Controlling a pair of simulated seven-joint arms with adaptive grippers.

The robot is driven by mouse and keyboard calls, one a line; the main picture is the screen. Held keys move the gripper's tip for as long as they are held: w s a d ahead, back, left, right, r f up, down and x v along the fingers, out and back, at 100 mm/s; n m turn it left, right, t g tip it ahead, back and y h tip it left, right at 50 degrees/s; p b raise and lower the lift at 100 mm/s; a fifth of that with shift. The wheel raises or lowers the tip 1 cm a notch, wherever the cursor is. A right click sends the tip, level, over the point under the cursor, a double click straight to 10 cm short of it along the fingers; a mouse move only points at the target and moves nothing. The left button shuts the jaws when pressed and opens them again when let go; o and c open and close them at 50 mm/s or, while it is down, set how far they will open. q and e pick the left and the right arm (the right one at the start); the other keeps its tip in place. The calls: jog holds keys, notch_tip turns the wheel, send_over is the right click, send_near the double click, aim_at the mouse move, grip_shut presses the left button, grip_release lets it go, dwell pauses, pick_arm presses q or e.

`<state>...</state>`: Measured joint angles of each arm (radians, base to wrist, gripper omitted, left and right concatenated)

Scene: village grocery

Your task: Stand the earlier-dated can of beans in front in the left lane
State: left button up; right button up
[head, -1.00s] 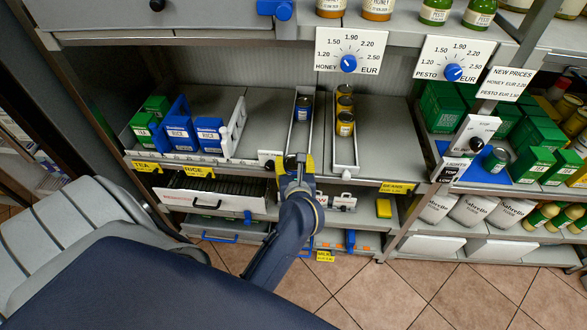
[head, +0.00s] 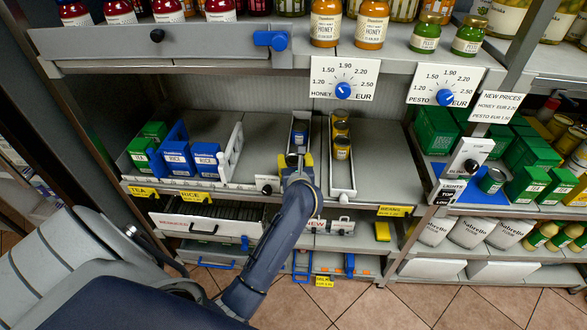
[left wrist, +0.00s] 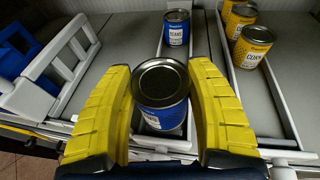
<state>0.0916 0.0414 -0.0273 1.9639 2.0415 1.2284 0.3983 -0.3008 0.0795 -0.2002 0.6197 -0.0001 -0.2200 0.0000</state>
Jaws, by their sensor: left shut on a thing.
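A blue can of beans (head: 300,134) stands in the left lane (head: 309,121), a narrow grey-walled channel on the middle shelf. It also shows at the back in the left wrist view (left wrist: 177,28), its label reading BEANS. My left gripper (head: 296,160) is at the front end of this lane. In the left wrist view its yellow fingers (left wrist: 165,80) are shut on a second blue can (left wrist: 162,115), upright, with a dark top facing me. Clear space separates the two cans. No date is readable on either. My right gripper is out of view.
Yellow corn cans (head: 342,147) stand in the lane (head: 341,181) to the right. Rice boxes (head: 206,155) and a white rack (head: 233,150) are to the left. The upper shelf (head: 190,42) overhangs the back. A black knob (head: 267,189) sits at the shelf front.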

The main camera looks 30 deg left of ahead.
pick_arm(q)
jog(key=shift+w+d+f+x, duration=0.15)
jog(key=shift+d+x, duration=0.1)
jog(key=shift+x, duration=1.6)
jog(key=shift+w+d+f+x, duration=0.15)
jog(key=shift+d+x, duration=0.15)
jog(key=shift+x, duration=1.55)
jog(key=shift+w+d+f+x, duration=0.15)
jog(key=shift+d+x, duration=0.1)
jog(key=shift+x, duration=1.55)
jog(key=shift+f, duration=0.4)
jog(key=o, duration=1.4)
jog(key=shift+f, duration=0.1)
